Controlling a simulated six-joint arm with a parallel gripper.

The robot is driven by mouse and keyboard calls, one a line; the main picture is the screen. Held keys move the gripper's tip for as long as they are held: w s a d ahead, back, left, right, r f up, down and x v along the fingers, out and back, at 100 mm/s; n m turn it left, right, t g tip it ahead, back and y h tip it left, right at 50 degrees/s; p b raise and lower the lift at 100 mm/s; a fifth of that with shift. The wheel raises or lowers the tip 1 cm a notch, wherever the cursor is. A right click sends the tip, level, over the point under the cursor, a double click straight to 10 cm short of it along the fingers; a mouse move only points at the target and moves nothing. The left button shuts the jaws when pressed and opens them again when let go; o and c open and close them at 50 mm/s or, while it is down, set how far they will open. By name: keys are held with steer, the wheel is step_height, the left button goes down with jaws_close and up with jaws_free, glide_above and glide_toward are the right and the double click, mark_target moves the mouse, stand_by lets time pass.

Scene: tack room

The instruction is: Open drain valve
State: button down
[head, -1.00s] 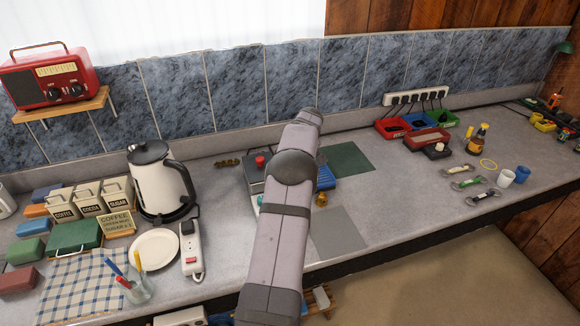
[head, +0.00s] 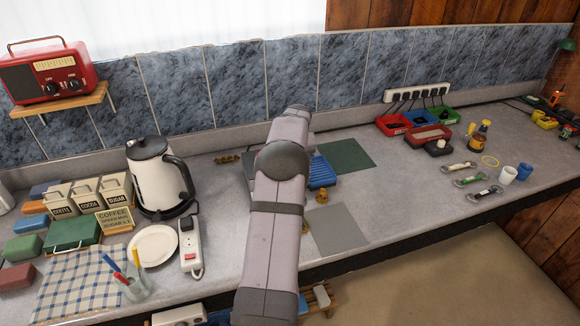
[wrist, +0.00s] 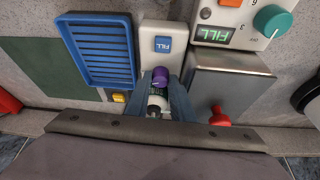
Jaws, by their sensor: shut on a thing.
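My gripper (wrist: 160,82) points down at the counter in the wrist view, its two blue-grey fingers shut on a small purple-topped piece (wrist: 161,75). Under the purple top is a white and dark body, partly hidden between the fingers. I cannot tell whether this piece is the drain valve. In the head view my arm hides the gripper and most of these things.
A ribbed blue tray (wrist: 100,48) lies close on the left in the wrist view, with a yellow block (wrist: 119,97) near its corner. A FILL display panel (wrist: 235,20) with a teal dial is at the top. In the head view, the kettle (head: 157,180) stands left of my arm.

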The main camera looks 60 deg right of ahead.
steer(key=shift+m, duration=0.3)
steer(key=c, duration=1.8)
jaws_free()
steer(key=shift+c, duration=0.2)
steer(key=b+v, duration=0.3)
steer(key=v, duration=0.4)
steer(key=shift+r, duration=0.15)
steer(key=shift+a, duration=0.15)
